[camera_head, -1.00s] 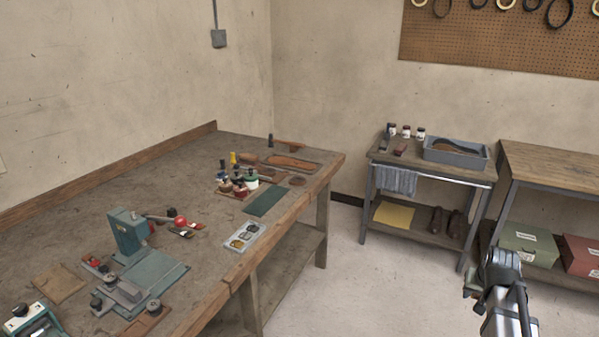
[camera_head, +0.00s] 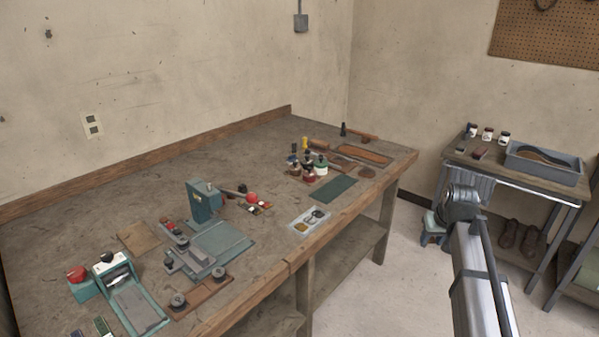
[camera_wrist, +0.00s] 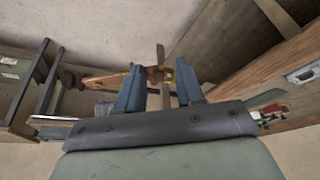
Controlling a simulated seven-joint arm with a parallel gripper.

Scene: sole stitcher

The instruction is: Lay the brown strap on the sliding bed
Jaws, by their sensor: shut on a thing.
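In the wrist view, my gripper (camera_wrist: 160,90) has its two blue fingers closed around a narrow orange-brown piece (camera_wrist: 112,78), which looks like the brown strap and sticks out to the left. My gripper also shows in the head view (camera_head: 433,230), over the floor to the right of the bench; the held piece cannot be made out there. A teal machine (camera_head: 203,203) stands on the bench with a flat teal plate (camera_head: 226,238) before it. A second teal device with a bed (camera_head: 138,302) is at the front left. Which bed slides cannot be told.
The wooden bench (camera_head: 110,205) carries a brown square (camera_head: 138,238), a parts tray (camera_head: 310,221), several bottles and a green mat (camera_head: 333,188). A side table with a grey bin (camera_head: 545,166) stands at right. Floor lies between the tables.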

